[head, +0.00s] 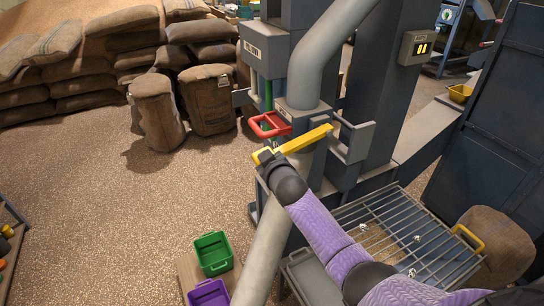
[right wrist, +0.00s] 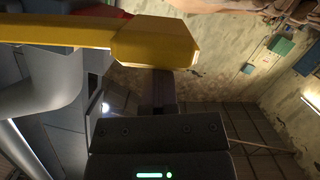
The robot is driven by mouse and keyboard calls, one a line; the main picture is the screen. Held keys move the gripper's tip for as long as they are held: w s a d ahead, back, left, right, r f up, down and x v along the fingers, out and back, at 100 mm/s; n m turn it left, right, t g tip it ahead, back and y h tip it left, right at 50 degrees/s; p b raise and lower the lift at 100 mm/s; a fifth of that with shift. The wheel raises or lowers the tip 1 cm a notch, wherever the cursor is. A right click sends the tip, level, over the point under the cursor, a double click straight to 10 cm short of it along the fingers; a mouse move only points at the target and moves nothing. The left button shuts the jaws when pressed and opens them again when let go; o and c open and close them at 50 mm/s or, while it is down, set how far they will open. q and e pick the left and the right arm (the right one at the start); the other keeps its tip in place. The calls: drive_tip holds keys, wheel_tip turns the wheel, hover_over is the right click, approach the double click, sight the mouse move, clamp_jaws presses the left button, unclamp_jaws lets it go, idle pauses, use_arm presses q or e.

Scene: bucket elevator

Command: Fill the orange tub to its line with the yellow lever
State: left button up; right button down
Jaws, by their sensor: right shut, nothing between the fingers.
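The yellow lever (head: 302,141) sticks out from the grey machine in the head view, its thick end towards the left. In the right wrist view that thick yellow end (right wrist: 155,42) fills the top middle. My right gripper (head: 266,154) is at the lever's end, its fingers shut with nothing between them. In the right wrist view the dark fingers (right wrist: 160,88) come right up to the lever's lower edge; I cannot tell whether they touch it. I cannot make out an orange tub. My left gripper is not in view.
A red handle (head: 268,124) sits just behind the yellow lever. A green tub (head: 213,254) and a purple tub (head: 208,293) stand at the lower middle. A grey pipe (head: 262,262) runs down beside them. A barred grate (head: 400,235) lies at right. A panel (head: 416,48) shows two yellow bars.

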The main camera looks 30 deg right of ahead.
use_arm(q)
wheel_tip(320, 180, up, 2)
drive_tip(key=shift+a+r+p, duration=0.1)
drive_tip(key=shift+p, duration=0.35)
use_arm(e)
drive_tip(key=v, duration=1)
drive_tip(key=shift+r, duration=0.15)
drive_tip(key=shift+a, duration=0.2)
